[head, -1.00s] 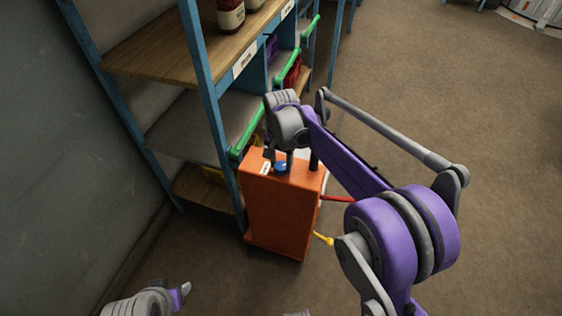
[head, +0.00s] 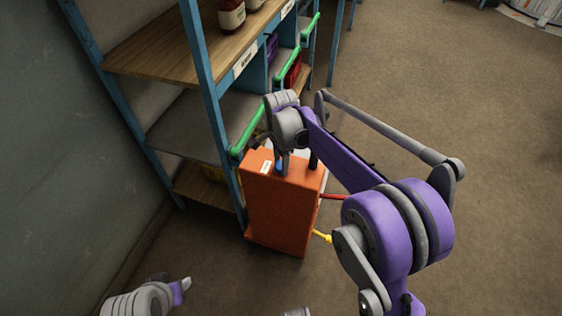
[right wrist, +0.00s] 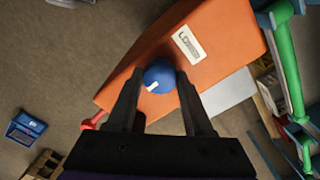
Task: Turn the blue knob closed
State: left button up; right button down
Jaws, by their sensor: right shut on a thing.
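The blue knob (right wrist: 160,75) sits on the top face of an orange box (head: 277,213) and carries a white mark, which points to the lower left in the right wrist view. The box also shows in the right wrist view (right wrist: 220,45). My right gripper (head: 281,165) reaches down onto the knob from above, and in the right wrist view its two dark fingers (right wrist: 160,82) stand on either side of the knob, shut on it. In the head view the gripper mostly hides the knob. My left arm (head: 150,298) shows at the bottom left; its fingertips cannot be made out.
A blue-framed shelf rack (head: 215,130) with wooden boards and green rails (head: 248,130) stands right behind and left of the box. A red handle (head: 334,197) and a yellow one (head: 322,237) stick out from the box's right side. Open floor (head: 480,150) lies to the right.

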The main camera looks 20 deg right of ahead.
dwell(0.4)
jog(key=shift+c, duration=1.4)
grip_release()
notch_tip(320, 180, up, 11)
jog(key=p, duration=0.1)
